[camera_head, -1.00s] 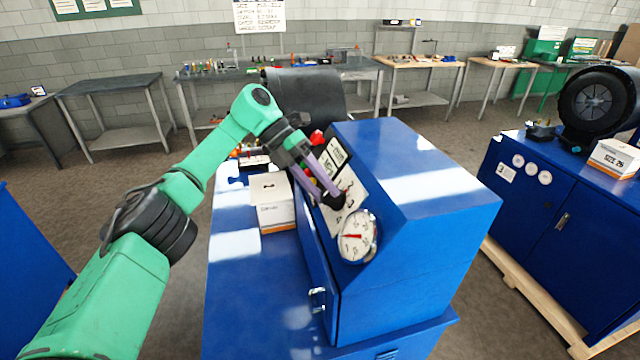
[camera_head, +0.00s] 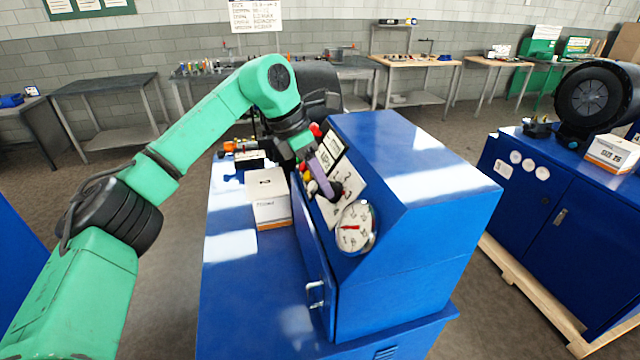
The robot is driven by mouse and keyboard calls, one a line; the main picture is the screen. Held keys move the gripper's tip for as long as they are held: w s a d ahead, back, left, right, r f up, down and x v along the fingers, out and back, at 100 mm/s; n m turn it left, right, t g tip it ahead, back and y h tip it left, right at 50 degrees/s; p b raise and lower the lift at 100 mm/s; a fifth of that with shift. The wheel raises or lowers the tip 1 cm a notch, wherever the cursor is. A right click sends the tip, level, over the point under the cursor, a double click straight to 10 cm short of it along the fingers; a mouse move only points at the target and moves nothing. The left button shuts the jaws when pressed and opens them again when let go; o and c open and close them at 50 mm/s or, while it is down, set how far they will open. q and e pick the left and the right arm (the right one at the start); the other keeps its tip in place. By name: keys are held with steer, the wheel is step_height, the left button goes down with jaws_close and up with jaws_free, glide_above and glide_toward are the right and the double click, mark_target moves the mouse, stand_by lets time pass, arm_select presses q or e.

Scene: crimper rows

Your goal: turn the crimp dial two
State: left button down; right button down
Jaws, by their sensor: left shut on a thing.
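The blue crimper cabinet (camera_head: 425,195) stands in the middle, with its control panel on the slanted left face. The crimp dial (camera_head: 337,190) is a small black knob on a white plate (camera_head: 349,187) above the pressure gauge (camera_head: 355,227). My left gripper (camera_head: 331,192) reaches in from the upper left, its purple fingers at the dial and shut on it. The fingers partly hide the dial, and its setting is too small to read. My right gripper is not in view.
A white carton (camera_head: 268,198) stands on the blue bench left of the panel. Coloured buttons (camera_head: 307,176) sit beside the fingers. A second blue cabinet (camera_head: 560,210) is at the right. The bench front is clear.

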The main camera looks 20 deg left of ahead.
arm_select(q)
steer(key=shift+s+f+m, duration=0.1)
steer(key=shift+f+m, duration=0.1)
steer(key=shift+m, duration=0.2)
steer(key=shift+t+b, duration=0.3)
steer(key=shift+c, duration=1.9)
jaws_free()
steer(key=shift+r, duration=0.1)
steer(key=v, duration=1.4)
steer(key=shift+d+r+b, duration=0.2)
steer(key=shift+r+b, duration=0.15)
steer(key=shift+b, duration=0.1)
